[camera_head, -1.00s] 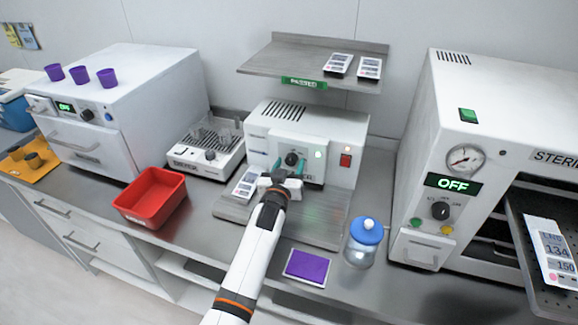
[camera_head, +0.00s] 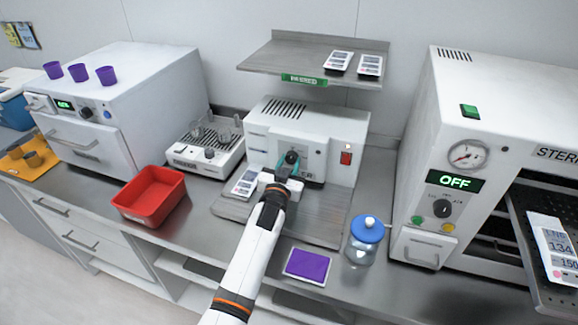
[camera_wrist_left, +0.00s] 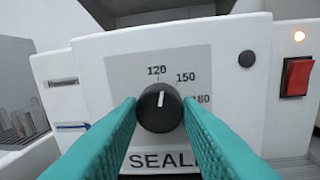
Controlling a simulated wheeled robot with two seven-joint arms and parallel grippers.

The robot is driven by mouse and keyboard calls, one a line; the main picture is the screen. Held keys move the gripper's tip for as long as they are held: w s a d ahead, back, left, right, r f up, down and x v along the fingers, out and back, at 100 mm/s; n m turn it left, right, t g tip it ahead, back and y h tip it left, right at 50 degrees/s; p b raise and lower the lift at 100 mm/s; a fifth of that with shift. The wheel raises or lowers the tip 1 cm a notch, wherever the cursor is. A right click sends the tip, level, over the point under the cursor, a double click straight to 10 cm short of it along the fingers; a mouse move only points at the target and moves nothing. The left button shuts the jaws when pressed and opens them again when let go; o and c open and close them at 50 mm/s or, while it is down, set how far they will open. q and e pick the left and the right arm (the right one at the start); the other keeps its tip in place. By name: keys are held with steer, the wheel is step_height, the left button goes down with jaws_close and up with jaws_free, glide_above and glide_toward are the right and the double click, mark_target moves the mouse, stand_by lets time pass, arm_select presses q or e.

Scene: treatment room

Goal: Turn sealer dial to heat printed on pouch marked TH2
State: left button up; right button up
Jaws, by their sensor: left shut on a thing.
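The sealer (camera_head: 322,133) is a white box with a black dial (camera_wrist_left: 159,108) on its front. The scale reads 120, 150 and 180. The dial's white mark points almost straight up, close to 120. My left gripper (camera_wrist_left: 160,116) is shut on the dial, one teal finger on each side; it also shows in the head view (camera_head: 289,170). A printed pouch (camera_head: 245,183) lies at the sealer's front left, two more pouches (camera_head: 338,63) (camera_head: 370,65) lie on the shelf, and another pouch (camera_head: 552,245) is at the far right. I cannot read TH2 on any. My right gripper is not in view.
A red switch (camera_wrist_left: 297,77) and lit lamp (camera_wrist_left: 299,36) are right of the dial. A red bin (camera_head: 150,196), purple pad (camera_head: 307,266) and blue-lidded jar (camera_head: 363,243) stand around my left arm. The steriliser (camera_head: 455,115) is at right, its display reading OFF.

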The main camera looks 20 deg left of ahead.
arm_select(q)
steer(key=m+b, duration=0.1)
steer(key=m, duration=0.4)
steer(key=shift+m, duration=0.4)
stand_by(0.3)
steer(key=o, duration=1)
steer(key=s, duration=0.4)
steer(key=s+b, duration=0.1)
steer(key=s, duration=0.7)
steer(key=shift+f+b, duration=0.35)
steer(key=shift+b, duration=0.05)
steer(key=shift+f, duration=0.1)
